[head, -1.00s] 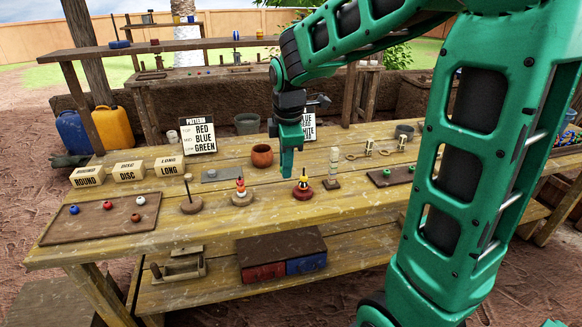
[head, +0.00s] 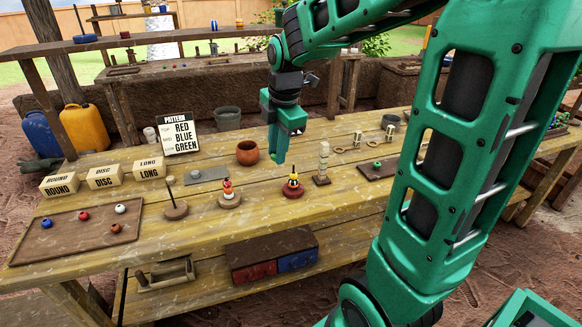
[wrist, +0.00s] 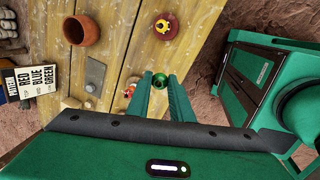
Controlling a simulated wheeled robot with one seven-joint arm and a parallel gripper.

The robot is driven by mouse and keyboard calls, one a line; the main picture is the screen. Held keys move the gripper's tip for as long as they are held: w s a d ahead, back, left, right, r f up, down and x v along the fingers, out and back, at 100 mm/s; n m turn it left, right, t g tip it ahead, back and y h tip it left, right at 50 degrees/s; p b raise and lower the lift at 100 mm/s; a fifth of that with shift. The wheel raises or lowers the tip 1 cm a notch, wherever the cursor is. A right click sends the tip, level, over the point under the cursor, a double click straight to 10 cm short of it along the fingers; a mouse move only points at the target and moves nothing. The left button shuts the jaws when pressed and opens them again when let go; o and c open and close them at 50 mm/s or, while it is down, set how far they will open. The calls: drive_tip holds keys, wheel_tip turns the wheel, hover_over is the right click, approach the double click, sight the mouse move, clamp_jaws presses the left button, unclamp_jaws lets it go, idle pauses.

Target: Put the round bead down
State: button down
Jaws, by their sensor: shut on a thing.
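My gripper (wrist: 160,84) is shut on a green round bead (wrist: 159,79), which sits between its fingertips in the wrist view. In the head view my gripper (head: 277,162) hangs above the table, between the clay bowl and the dark red peg stand; the bead cannot be made out there. The dark red stand (head: 293,192) carries stacked yellow, black and red pieces. Left of it a pale stand (head: 229,201) carries red, white and orange pieces. A bare peg stand (head: 175,210) is further left. A sign (head: 178,134) reads red, blue, green.
A brown tray (head: 60,245) with several round beads lies at front left, below boxes marked round (head: 60,185), disc (head: 105,178) and long (head: 149,169). A clay bowl (head: 247,153) is behind. A pale peg stack (head: 322,165) and dark tray (head: 370,172) stand right.

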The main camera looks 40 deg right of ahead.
drive_tip(key=shift+w+d+f, duration=0.55)
drive_tip(key=shift+d+f, duration=0.85)
drive_tip(key=shift+f, duration=0.1)
drive_tip(key=shift+w+d+f, duration=0.55)
drive_tip(key=shift+d+f, duration=0.8)
drive_tip(key=shift+f, duration=0.15)
drive_tip(key=shift+w+d+f, duration=0.55)
drive_tip(key=shift+d+f, duration=0.85)
drive_tip(key=shift+f, duration=0.1)
drive_tip(key=c, duration=1.6)
unclamp_jaws()
